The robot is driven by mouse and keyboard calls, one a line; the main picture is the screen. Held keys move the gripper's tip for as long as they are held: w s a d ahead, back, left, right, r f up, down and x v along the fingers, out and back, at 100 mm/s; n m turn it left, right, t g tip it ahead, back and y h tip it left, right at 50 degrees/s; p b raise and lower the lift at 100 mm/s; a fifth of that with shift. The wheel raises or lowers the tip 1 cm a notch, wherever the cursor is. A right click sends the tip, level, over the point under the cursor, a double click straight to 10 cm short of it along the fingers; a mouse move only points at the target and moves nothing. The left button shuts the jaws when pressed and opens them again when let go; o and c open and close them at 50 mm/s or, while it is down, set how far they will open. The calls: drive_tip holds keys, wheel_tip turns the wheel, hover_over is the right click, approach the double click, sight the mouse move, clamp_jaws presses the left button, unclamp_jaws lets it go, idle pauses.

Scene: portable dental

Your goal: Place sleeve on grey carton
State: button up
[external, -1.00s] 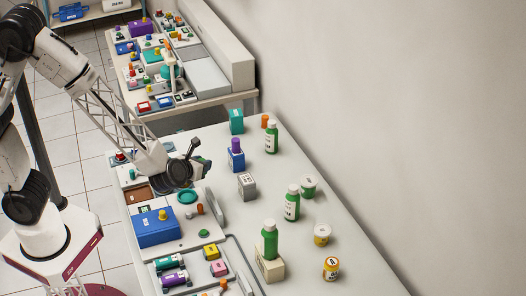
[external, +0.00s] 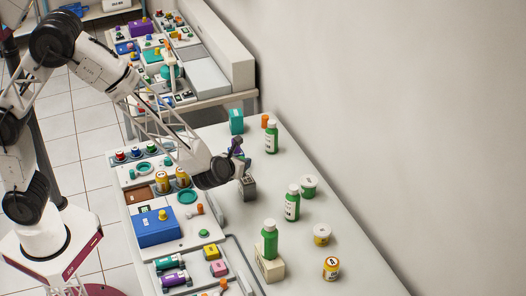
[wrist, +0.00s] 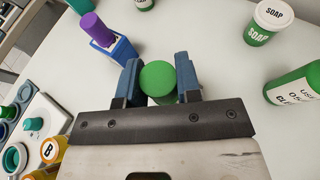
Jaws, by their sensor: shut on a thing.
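My gripper (wrist: 160,84) is shut on a green round-topped sleeve (wrist: 157,75), held between its two blue fingers in the wrist view. In the external view my gripper (external: 240,163) is over or close by the grey carton (external: 249,190), whose lower part shows below it. The held sleeve is mostly hidden there by the gripper. The grey carton cannot be made out in the wrist view. I cannot tell whether the sleeve touches the carton.
A blue carton (wrist: 122,52) with a purple cylinder (wrist: 97,29) stands close by. A tray with a blue box (external: 156,228) lies left.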

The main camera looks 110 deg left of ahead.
sight(247, 179)
drive_tip(key=shift+w+a+f, duration=0.1)
drive_tip(key=shift+w+a, duration=0.4)
drive_tip(key=shift+w, duration=0.25)
drive_tip(key=shift+f, duration=1.7)
drive_tip(key=shift+f, duration=0.2)
drive_tip(key=o, duration=0.9)
drive_tip(key=shift+r, duration=0.15)
drive_tip(key=shift+d+r, duration=0.1)
drive_tip(key=shift+d, duration=0.05)
drive_tip(key=v, duration=1.1)
drive_tip(key=shift+d, duration=0.35)
